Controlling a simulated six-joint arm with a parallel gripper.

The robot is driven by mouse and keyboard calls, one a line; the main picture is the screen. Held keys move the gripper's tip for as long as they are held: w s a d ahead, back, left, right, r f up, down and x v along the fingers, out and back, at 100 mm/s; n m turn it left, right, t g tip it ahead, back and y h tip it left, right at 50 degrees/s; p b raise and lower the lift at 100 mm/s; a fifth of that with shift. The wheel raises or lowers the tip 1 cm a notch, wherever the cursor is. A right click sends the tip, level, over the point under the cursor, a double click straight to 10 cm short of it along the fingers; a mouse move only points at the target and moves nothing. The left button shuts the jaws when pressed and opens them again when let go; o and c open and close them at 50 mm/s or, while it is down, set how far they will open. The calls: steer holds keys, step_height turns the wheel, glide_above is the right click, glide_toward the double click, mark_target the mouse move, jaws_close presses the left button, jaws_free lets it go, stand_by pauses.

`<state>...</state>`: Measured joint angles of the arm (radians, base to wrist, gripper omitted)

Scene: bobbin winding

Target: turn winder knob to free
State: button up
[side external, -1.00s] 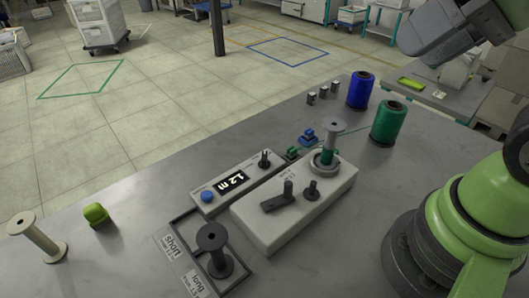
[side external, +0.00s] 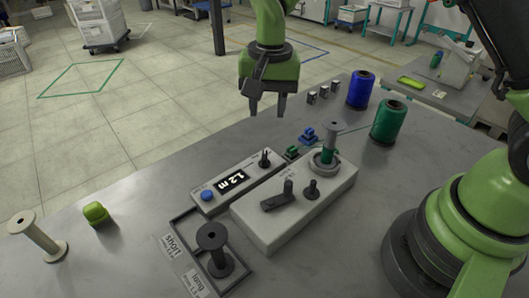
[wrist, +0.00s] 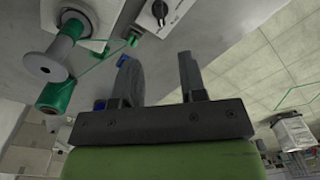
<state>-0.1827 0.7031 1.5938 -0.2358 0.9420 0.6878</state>
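The winder (side external: 262,232) is a pale box on the table with a dark crank handle (side external: 278,198), a short dark knob (side external: 312,190) and a grey bobbin (side external: 333,128) wound with some green thread. The knob stands between the crank and the bobbin; I cannot read its setting. My gripper (side external: 268,108) is open and empty, high above the table behind the counter box, away from the knob. In the wrist view, my gripper's two fingers (wrist: 160,75) are apart with nothing between them. The bobbin (wrist: 48,62) shows at left there.
Green (side external: 388,122) and blue (side external: 359,90) thread spools stand behind. A dark bobbin (side external: 213,250) stands in a tray. The table's left part is mostly clear.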

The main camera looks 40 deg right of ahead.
mark_target(264, 154)
steer(key=shift+w+a+f, duration=0.1)
steer(key=shift+f, duration=0.55)
steer(key=shift+w+a+f, duration=0.1)
steer(key=shift+f, duration=0.5)
step_height(264, 154, down, 10)
steer(key=shift+r, duration=0.1)
jaws_close()
